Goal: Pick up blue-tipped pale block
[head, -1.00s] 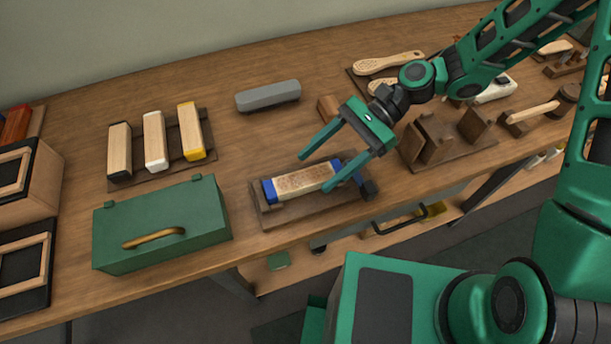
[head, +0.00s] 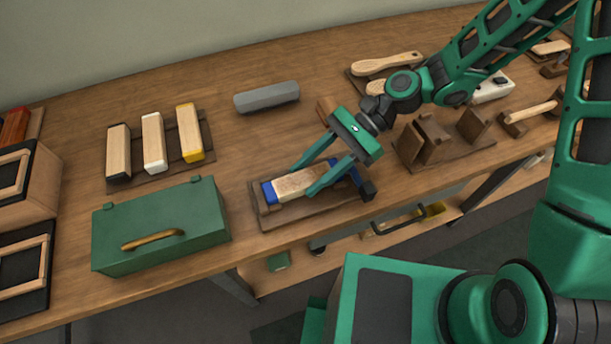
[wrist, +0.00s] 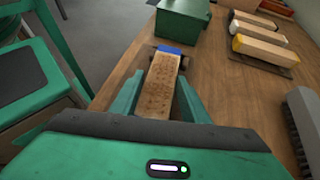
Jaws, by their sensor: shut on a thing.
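The blue-tipped pale block (head: 296,186) lies on a dark wooden fixture (head: 275,219) near the front edge of the bench. Blue shows at both of its ends, and its top is pale with small dark marks. My gripper (head: 303,181) reaches down from the upper right, with its green fingers on the two long sides of the block. In the wrist view the block (wrist: 158,88) runs lengthwise between my fingers, its blue end away from me. My gripper is shut on the block, which still appears to sit in the fixture.
A green box with a handle (head: 160,228) stands left of the fixture. Behind it is a rack with black-, white- and yellow-tipped blocks (head: 190,132). A grey bar (head: 267,97) lies farther back. Wooden stands (head: 427,138) are close on the right. Bare bench lies behind the fixture.

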